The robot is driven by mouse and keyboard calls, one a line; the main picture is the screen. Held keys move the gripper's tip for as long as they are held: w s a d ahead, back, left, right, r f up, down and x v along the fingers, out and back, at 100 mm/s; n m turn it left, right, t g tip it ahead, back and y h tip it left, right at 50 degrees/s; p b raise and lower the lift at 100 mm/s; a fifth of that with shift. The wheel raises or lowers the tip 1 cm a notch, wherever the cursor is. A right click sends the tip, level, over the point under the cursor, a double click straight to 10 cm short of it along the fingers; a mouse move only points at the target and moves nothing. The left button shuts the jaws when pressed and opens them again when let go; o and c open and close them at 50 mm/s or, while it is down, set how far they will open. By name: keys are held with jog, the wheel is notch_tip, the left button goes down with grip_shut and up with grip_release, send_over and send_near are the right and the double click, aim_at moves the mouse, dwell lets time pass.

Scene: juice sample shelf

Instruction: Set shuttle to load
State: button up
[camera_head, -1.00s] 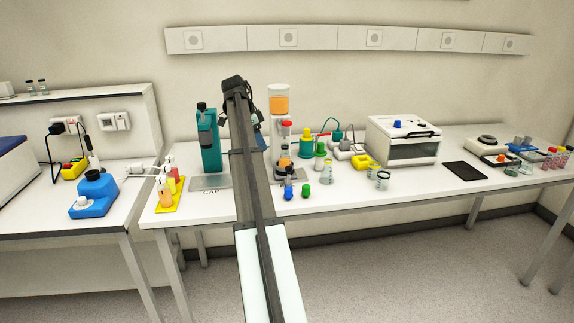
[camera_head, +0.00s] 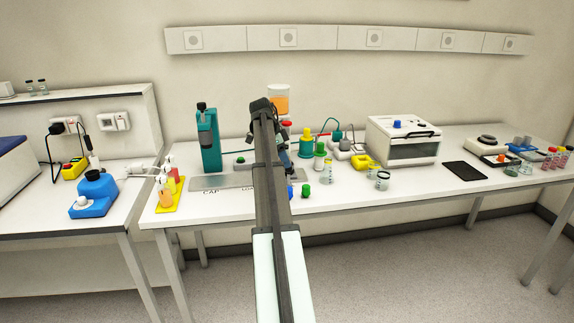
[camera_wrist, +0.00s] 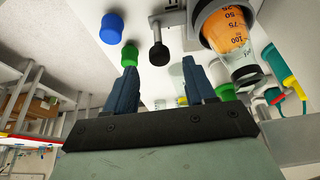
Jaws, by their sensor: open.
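A grey rail plate (camera_head: 222,181) lies on the bench in front of a teal press (camera_head: 208,140). Its front labels read CAP at left and LOA, partly covered, further right. In the wrist view, a black round knob on a short stem (camera_wrist: 158,52) stands beyond and roughly between my fingertips. A graduated vessel with orange liquid (camera_wrist: 232,38), in a grey ring, is to its right. My gripper (camera_wrist: 160,70) is open with blue fingers, apparently empty; it shows partly in the head view (camera_head: 284,152).
Blue and green caps (camera_head: 306,190) stand at the bench front near my arm. An orange-filled dispenser (camera_head: 280,103) rises behind it. Bench front between beakers and black mat (camera_head: 465,171) is clear.

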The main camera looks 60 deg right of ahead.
jog(key=shift+x, duration=1.55)
grip_shut()
